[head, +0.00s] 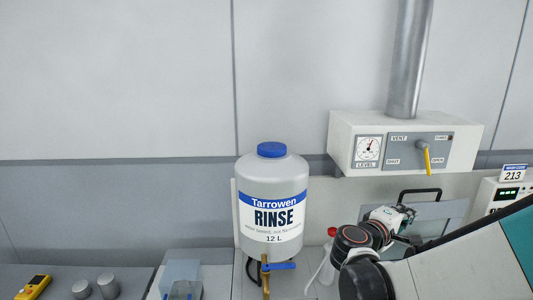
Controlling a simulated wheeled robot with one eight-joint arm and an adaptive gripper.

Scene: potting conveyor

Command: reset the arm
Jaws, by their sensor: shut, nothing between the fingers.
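My arm comes in from the lower right and folds back at its dark joints. My gripper (413,241) is small in the picture, just right of the wrist and partly hidden behind my arm link. It is shut with nothing in it. It is in front of a grey panel with a black handle (420,193), to the right of the rinse bottle; I cannot tell whether it touches anything.
A large rinse bottle (273,180) with a blue cap and a tap (266,268) stands left of my arm. A vent box (356,128) with a yellow lever (427,160) hangs above. A yellow device (34,287) lies at lower left. The upper left wall is clear.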

